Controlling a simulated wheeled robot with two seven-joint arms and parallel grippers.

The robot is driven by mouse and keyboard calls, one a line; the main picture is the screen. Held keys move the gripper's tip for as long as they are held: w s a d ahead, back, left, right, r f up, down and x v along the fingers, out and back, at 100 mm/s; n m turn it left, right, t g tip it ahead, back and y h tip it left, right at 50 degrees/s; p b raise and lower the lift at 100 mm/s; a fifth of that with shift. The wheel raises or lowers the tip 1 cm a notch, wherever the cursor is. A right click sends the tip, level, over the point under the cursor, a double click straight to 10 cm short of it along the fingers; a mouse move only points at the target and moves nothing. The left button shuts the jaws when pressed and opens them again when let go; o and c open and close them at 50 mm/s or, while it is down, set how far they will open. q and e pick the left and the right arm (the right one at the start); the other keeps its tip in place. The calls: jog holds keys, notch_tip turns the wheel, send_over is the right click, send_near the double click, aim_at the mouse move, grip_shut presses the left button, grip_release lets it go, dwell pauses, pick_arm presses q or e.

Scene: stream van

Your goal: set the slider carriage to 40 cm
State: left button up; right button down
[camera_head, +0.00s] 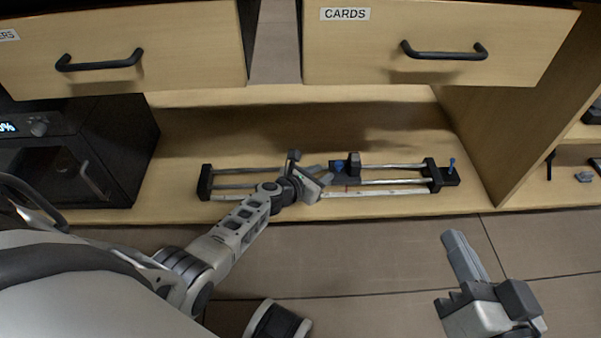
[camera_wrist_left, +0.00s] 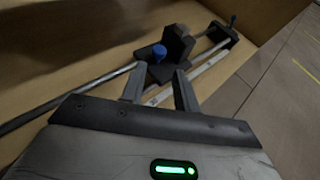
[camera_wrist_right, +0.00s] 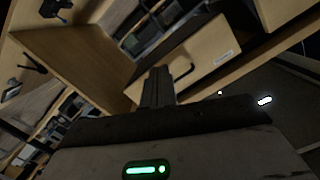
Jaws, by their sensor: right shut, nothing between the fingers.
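The slider lies on the wooden shelf, with two metal rails between black end blocks and a pale ruler strip (camera_head: 375,191) along its front. The dark carriage (camera_head: 353,167) with a blue knob (camera_head: 338,166) sits right of the middle of the rails; it also shows in the left wrist view (camera_wrist_left: 178,43). My left gripper (camera_head: 318,178) is open at the carriage's left side, its fingertips (camera_wrist_left: 160,82) spread and pointing at the carriage's near part. Contact cannot be told. Scale numbers are unreadable. My right gripper (camera_head: 456,242) is shut and empty, in front of the shelf, away from the slider.
Another blue knob (camera_head: 452,163) stands at the slider's right end. Two drawers overhang the shelf, the right one labelled CARDS (camera_head: 345,14). A black appliance (camera_head: 85,150) stands at the left. A wooden side panel (camera_head: 500,110) bounds the right. The floor in front is clear.

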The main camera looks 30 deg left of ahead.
pick_arm(q)
jog(key=p+v, duration=0.3)
jog(key=v, duration=0.5)
jog(key=shift+s, duration=0.3)
pick_arm(e)
jog(key=shift+s+d+f+n+g+h, duration=0.1)
jog(key=shift+d+f+n+g+h, duration=0.4)
jog(key=shift+d+f+n+h, duration=0.3)
pick_arm(q)
jog(key=shift+r, duration=0.1)
pick_arm(e)
jog(key=shift+a+r, duration=0.1)
jog(key=shift+r, duration=0.05)
